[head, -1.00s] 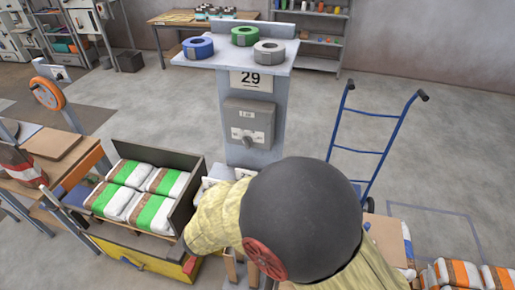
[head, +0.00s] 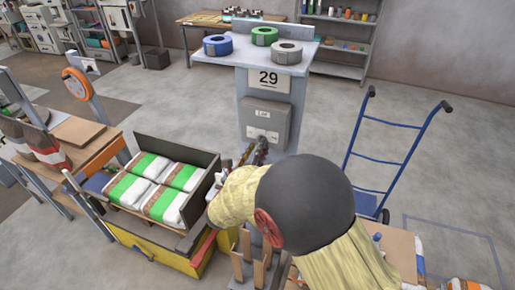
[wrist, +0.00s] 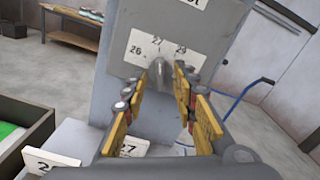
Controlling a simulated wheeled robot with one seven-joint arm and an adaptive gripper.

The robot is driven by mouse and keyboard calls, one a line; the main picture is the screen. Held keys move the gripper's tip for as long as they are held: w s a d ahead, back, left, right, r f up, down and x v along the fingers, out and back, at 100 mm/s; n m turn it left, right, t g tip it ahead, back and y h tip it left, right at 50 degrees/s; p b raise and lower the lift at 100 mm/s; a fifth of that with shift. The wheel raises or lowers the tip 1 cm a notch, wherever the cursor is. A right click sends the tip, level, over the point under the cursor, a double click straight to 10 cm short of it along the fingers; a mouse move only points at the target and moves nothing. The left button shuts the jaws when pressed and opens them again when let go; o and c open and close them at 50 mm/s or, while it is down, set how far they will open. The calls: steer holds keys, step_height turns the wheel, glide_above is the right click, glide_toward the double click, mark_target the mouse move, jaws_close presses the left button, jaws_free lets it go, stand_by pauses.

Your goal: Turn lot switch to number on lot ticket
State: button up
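The lot switch is a grey box (head: 266,118) on a grey post, with a white number plate on its face. In the wrist view the plate (wrist: 138,55) shows 26, 27 and what looks like 29. The grey switch knob (wrist: 159,73) is below the 27; where it points is unclear. My gripper (wrist: 161,82) is open, its yellow-padded fingers to the left and right of the knob, with gaps visible. In the head view my gripper (head: 256,150) covers the knob. A white sign (head: 268,79) above the box reads 29.
Below the switch, white cards stand in the wrist view, one reading 27 (wrist: 132,147), another partly legible (wrist: 48,161). A shelf (head: 236,57) with tape rolls tops the post. A bin (head: 143,151) of bags is left, a blue hand truck (head: 394,160) right.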

steer(key=shift+w+d, duration=0.25)
steer(key=shift+w, duration=0.4)
steer(key=c, duration=0.3)
steer(key=c, duration=0.4)
jaws_close()
